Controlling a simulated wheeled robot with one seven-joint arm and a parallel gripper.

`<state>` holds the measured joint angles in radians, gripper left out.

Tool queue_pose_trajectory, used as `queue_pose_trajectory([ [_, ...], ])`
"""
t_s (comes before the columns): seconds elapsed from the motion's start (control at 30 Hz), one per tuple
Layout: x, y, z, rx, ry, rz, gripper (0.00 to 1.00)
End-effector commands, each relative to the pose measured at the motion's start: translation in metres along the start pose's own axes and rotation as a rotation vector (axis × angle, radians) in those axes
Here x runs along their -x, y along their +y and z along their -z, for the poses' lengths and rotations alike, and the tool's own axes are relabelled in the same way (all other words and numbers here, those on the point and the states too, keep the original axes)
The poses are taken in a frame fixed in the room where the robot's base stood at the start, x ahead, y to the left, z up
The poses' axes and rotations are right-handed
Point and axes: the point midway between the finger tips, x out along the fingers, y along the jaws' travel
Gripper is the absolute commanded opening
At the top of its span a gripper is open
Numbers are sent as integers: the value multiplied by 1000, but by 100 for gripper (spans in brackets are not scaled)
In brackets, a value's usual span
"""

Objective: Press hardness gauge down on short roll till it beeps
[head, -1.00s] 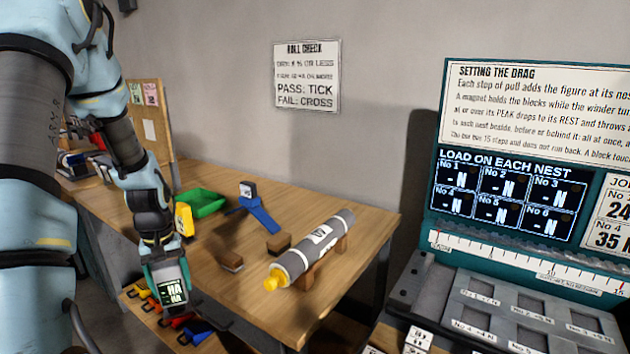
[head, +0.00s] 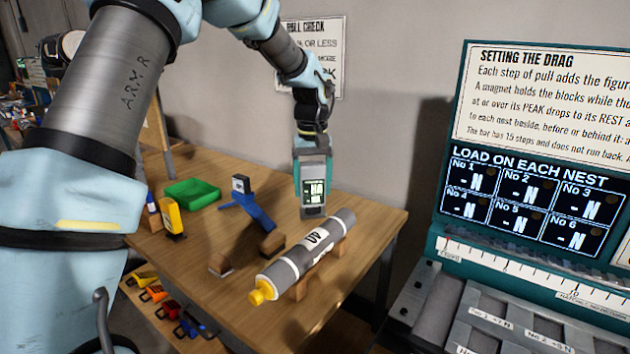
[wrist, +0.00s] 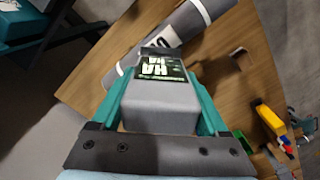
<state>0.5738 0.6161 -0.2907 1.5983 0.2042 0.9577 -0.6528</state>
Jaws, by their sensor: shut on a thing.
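A grey roll (head: 290,268) with a white label and a yellow end lies on wooden supports on the table. It also shows at the top of the wrist view (wrist: 205,18). My gripper (head: 313,158) is shut on the hardness gauge (head: 314,208), a grey block with a dark display reading "HA". In the wrist view the gauge (wrist: 160,108) sits between the teal fingers, its far end overlapping the roll's edge in the picture. In the head view the gauge is upright, by the roll's far part. Whether it touches the roll cannot be told. The gauge's lower face is hidden.
A teal drag machine (head: 450,240) stands at the right. A notice (head: 334,75) hangs on the wall behind.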

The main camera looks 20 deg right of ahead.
Motion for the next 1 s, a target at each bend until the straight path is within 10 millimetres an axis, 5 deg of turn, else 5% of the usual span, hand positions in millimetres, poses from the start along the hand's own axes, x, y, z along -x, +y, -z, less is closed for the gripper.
queue_pose_trajectory([
  [0.43,2,1,-2,1,1,0,20],
  [1.0,-50,1,-2,0,1,0,20],
])
